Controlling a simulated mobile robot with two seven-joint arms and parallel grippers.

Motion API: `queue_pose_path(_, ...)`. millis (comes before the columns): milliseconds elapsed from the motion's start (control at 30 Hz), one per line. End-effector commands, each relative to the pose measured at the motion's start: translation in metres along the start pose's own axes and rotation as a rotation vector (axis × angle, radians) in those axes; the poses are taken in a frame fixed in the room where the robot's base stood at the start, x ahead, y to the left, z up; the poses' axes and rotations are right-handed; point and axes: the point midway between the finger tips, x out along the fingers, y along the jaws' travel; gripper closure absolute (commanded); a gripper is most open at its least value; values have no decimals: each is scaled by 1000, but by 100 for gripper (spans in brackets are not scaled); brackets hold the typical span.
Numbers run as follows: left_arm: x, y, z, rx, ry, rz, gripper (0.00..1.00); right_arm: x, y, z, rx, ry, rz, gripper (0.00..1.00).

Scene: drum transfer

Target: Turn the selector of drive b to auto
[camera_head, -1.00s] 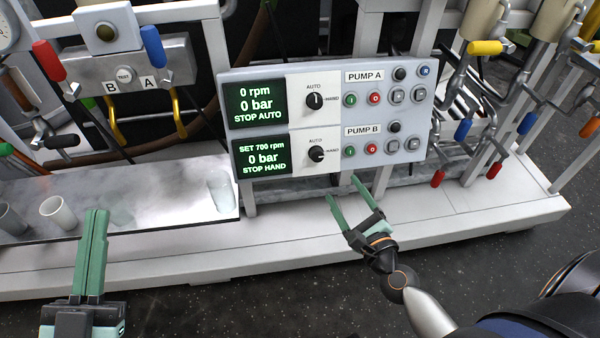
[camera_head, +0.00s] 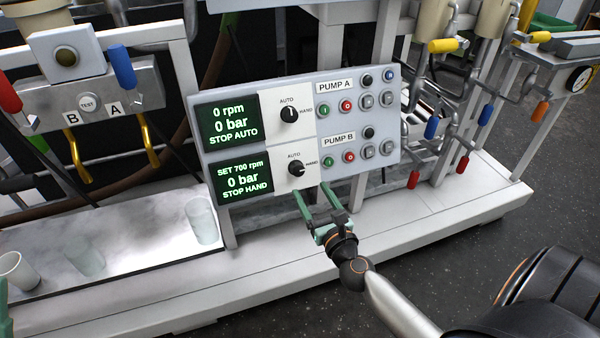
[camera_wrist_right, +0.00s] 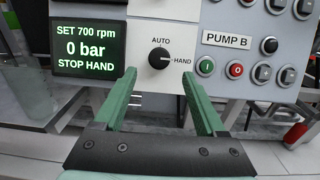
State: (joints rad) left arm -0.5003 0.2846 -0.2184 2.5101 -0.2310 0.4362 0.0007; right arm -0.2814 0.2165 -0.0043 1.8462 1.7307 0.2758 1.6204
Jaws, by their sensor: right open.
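The control panel (camera_head: 310,140) carries a PUMP A row above a PUMP B row. The black PUMP B selector knob (camera_head: 297,169) sits between AUTO and HAND labels, its mark turned to the HAND side. It also shows in the right wrist view (camera_wrist_right: 159,59). The PUMP B display (camera_head: 243,178) reads SET 700 rpm, 0 bar, STOP HAND. My right gripper (camera_head: 312,189) is open and empty just below and in front of this knob. In the wrist view its green fingers (camera_wrist_right: 158,76) straddle the space below the knob. My left gripper (camera_head: 4,306) shows only as a green sliver at the left edge.
The PUMP A selector (camera_head: 289,115) is close above, pointing at AUTO. Buttons (camera_head: 350,156) lie right of the PUMP B knob. Pipes with coloured valve handles (camera_head: 432,128) stand to the right. Clear cups (camera_head: 201,220) stand on the tray at left.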

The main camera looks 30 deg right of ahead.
Motion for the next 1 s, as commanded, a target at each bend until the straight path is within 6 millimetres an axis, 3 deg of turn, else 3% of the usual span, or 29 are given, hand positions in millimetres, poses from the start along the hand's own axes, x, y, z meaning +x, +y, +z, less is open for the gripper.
queue_pose_path(200, 0, 0, 0, 2, -1, 0, 100, 41, 0, 0, -3, -2, 0, 27)
queue_pose_path(433, -2, 0, 2, -1, -2, -1, 100, 69, 0, 0, -1, -1, 0, 27)
queue_pose_path(867, -2, 1, 2, -4, -2, 0, 100, 78, 0, 0, -1, 1, 0, 27)
queue_pose_path(1000, -2, 1, 2, -4, -2, 0, 100, 78, 0, 0, -1, 1, 0, 40)
